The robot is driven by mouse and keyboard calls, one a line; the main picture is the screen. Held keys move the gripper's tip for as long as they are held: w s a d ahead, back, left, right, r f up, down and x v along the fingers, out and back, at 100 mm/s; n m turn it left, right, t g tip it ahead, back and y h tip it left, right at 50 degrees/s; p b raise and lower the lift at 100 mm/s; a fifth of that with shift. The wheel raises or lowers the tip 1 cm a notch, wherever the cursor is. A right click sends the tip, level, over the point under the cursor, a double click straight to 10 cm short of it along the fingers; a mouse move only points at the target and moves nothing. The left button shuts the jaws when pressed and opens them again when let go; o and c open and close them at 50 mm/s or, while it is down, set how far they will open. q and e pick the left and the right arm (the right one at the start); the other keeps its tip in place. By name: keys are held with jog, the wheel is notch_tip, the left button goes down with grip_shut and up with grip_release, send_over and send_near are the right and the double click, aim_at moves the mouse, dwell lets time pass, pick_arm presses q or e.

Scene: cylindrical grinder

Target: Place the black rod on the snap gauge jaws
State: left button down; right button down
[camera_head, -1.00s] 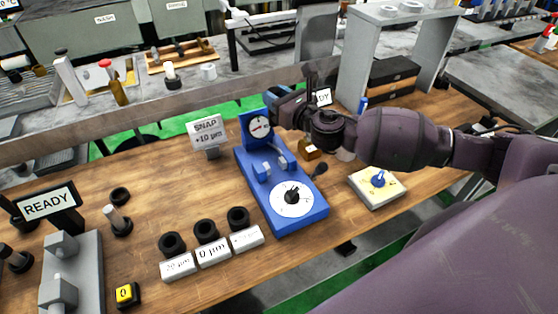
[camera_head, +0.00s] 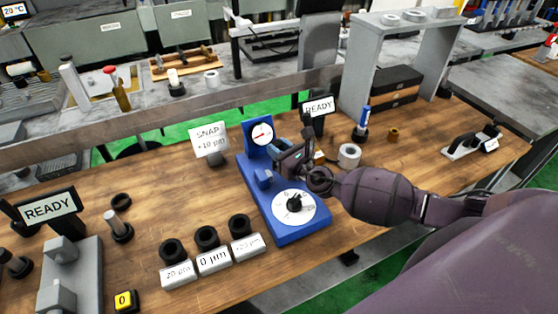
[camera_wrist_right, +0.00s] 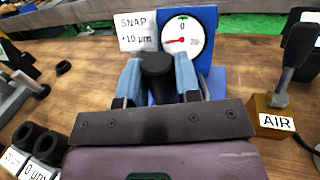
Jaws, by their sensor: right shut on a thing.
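The blue snap gauge (camera_head: 262,205) stands on the wooden bench, with a red-needled dial at its back and a round white plate at its front. One blue jaw block (camera_head: 264,178) shows; my gripper covers the other jaw area. My right gripper (camera_head: 286,152) is low over the gauge, behind the white plate. In the right wrist view its blue-grey fingers (camera_wrist_right: 158,82) are shut on the black rod (camera_wrist_right: 157,66), whose dark round end stands in front of the dial (camera_wrist_right: 188,40). Whether the rod touches the jaws cannot be told. My left gripper is not in view.
A SNAP sign (camera_head: 209,141) stands left of the gauge. Black rings (camera_head: 206,237) and labelled blocks (camera_head: 213,261) lie to its front left. The AIR block (camera_wrist_right: 272,115) is close on the right.

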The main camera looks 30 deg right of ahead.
pick_arm(q)
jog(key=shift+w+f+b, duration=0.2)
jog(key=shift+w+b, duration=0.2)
jog(key=shift+b, duration=0.35)
pick_arm(e)
jog(key=shift+f, duration=2.05)
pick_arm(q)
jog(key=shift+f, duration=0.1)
pick_arm(e)
jog(key=shift+f, duration=0.1)
jog(key=shift+f, duration=0.1)
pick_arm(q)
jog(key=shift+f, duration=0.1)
pick_arm(e)
jog(key=c, duration=0.8)
grip_release()
